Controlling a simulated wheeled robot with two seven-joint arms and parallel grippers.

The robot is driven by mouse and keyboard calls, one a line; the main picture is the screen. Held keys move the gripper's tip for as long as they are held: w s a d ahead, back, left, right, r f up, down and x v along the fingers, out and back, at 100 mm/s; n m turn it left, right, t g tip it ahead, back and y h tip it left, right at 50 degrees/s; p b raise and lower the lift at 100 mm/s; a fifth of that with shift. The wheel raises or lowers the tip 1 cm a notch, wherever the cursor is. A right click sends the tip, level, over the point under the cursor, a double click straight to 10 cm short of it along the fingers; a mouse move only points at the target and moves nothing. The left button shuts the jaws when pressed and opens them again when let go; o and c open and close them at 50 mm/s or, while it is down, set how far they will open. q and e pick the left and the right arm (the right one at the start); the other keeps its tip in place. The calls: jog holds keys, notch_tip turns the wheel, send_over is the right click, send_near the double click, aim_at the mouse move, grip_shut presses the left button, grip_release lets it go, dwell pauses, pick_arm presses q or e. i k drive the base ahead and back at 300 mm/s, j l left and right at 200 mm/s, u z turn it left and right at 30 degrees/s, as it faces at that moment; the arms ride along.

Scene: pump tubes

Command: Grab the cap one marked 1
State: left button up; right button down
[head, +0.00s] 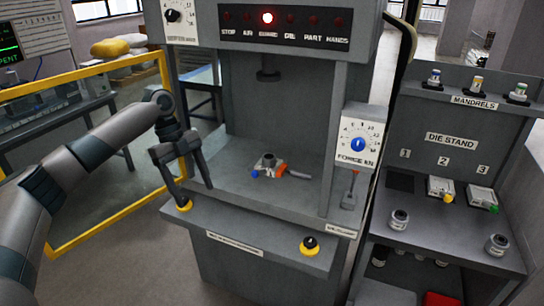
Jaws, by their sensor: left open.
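No mark 1 is readable on any cap-like part. Two small grey cylindrical parts with pale bands stand on the right bench, one at its left (399,219) and one at its right (497,245); their markings are too small to read. The die stand (456,125) is labelled 1, 2 and 3. A dark empty square (400,182) lies below 1. My left gripper (195,194) is open and empty at the press's front left, far from the cylinders. One finger overlaps the left yellow-ringed button (183,205) in view; contact is unclear. My right gripper is not in view.
A block with blue and orange parts (268,165) sits on the press bed. Blocks with yellow (440,188) and green (482,197) knobs sit below 2 and 3. Several mandrels stand on the top shelf (475,102). A yellow-framed guard (110,215) is at left. A red press lamp glows.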

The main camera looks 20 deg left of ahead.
aim_at(269, 163)
jog(key=i, duration=1.55)
